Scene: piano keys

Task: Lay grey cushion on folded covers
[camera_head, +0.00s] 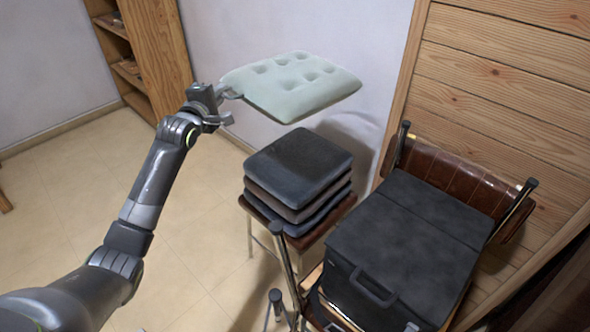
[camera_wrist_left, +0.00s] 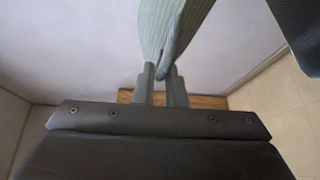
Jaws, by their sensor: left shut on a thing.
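The pale grey cushion (camera_head: 292,88), tufted on top, is in the air above and slightly left of the stack in the head view. My left gripper (camera_head: 232,93) is shut on its left edge. In the left wrist view the cushion (camera_wrist_left: 172,25) runs up from between the fingers of my left gripper (camera_wrist_left: 160,78). The folded covers (camera_head: 298,165), a stack of dark and brownish layers, lie on a small stool or chair below the cushion. A clear gap shows between cushion and stack. My right gripper is not in view.
A black case (camera_head: 400,245) with a handle rests on a brown chair (camera_head: 455,175) at the right, close to the stack. Wood panelling (camera_head: 500,75) stands behind it. A wooden shelf (camera_head: 155,45) is at the back left.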

